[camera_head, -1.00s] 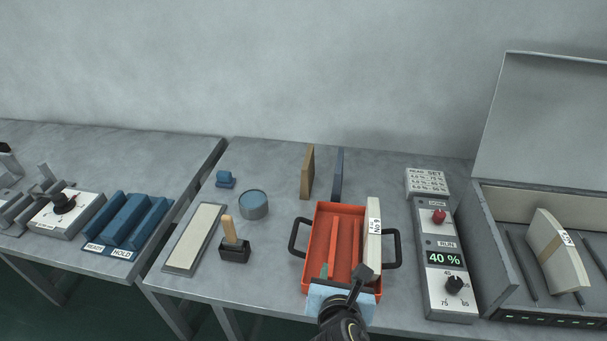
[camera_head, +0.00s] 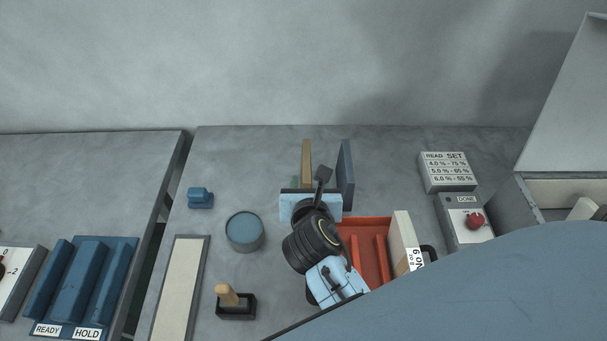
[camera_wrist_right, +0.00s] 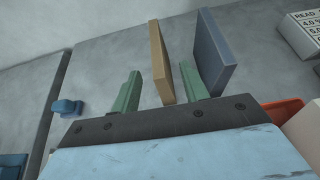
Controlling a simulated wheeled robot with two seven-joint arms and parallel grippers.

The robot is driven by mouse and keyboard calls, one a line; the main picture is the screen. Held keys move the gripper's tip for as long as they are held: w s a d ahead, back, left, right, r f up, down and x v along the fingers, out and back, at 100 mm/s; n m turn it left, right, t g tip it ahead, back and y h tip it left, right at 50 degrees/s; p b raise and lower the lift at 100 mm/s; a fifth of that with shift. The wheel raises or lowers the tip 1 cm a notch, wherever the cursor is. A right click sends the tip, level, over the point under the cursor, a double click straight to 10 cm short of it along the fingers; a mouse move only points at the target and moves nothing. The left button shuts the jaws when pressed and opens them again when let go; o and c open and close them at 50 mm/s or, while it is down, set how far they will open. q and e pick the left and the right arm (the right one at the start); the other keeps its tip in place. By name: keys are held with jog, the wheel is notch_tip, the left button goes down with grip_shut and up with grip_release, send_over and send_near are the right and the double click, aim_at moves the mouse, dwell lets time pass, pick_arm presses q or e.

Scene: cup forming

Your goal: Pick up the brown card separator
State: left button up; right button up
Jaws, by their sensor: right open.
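The brown card separator (camera_head: 306,163) stands upright on edge at the back of the table, left of a blue-grey separator (camera_head: 345,166). My right gripper (camera_head: 310,186) is just in front of the brown card, which it partly hides in the head view. In the right wrist view, the green fingers of my right gripper (camera_wrist_right: 158,88) are open. The near end of the brown card (camera_wrist_right: 160,62) shows between them, closer to the right finger. The blue-grey separator (camera_wrist_right: 214,52) stands beyond the right finger. I cannot see contact. My left gripper is not in view.
A round blue-topped tin (camera_head: 245,231) and a small blue block (camera_head: 200,198) stand to the left. A READ SET block (camera_head: 447,171) is at right.

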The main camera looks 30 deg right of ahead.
aim_at(307, 170)
jog(key=x, duration=0.3)
jog(key=shift+b+x, duration=0.35)
jog(key=shift+x, duration=0.6)
jog(key=x, duration=0.3)
jog(key=shift+w+a+f+b, duration=0.15)
jog(key=shift+w+f+b, duration=0.1)
jog(key=shift+w+b, duration=0.2)
jog(key=shift+w+f, duration=0.1)
jog(key=shift+w, duration=0.15)
jog(key=shift+c, duration=0.3)
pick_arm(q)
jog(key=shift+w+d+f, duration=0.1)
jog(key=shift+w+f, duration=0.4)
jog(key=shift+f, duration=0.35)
pick_arm(e)
grip_shut()
